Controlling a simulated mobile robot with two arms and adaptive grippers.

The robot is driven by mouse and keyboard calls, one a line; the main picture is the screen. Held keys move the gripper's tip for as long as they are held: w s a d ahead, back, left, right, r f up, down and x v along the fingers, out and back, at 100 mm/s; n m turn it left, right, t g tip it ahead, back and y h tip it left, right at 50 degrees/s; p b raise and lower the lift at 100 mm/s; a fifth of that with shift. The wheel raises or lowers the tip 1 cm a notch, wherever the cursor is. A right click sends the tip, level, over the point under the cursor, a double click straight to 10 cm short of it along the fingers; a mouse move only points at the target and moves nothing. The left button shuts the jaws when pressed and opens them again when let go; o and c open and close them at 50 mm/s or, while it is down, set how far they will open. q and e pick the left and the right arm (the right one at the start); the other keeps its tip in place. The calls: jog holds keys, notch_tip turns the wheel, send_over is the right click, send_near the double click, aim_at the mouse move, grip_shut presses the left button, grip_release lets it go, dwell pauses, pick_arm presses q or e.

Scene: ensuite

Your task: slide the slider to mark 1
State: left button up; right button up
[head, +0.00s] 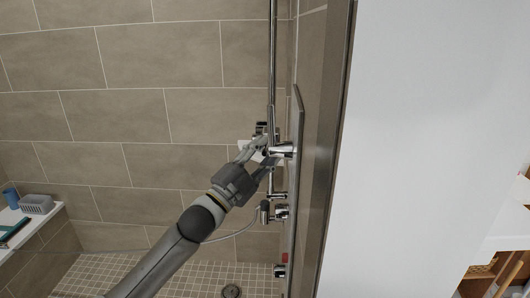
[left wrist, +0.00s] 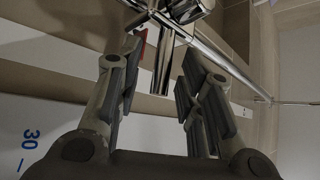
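My left gripper (head: 257,162) reaches up from the lower left to the chrome shower fittings on the tiled wall. Its two fingers stand apart in the left wrist view (left wrist: 160,62). A chrome stem (left wrist: 164,58) shows between and beyond the fingertips, with gaps on both sides. A chrome fitting (head: 283,150) sits beside the fingertips on the vertical chrome rail (head: 272,60); I cannot tell if it is the slider. A pale surface in the left wrist view carries a blue "30" (left wrist: 31,139) and a red mark (left wrist: 139,36). Mark 1 cannot be made out. My right gripper is out of view.
More chrome fittings (head: 280,212) and a hose (head: 232,236) are below my gripper. A panel edge (head: 298,130) stands close on the right. A ledge at the far left holds a grey basket (head: 37,205) and a blue cup (head: 11,197). A drain (head: 231,291) is in the floor.

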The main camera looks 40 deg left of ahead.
pick_arm(q)
jog(key=v, duration=1.2)
dwell(0.6)
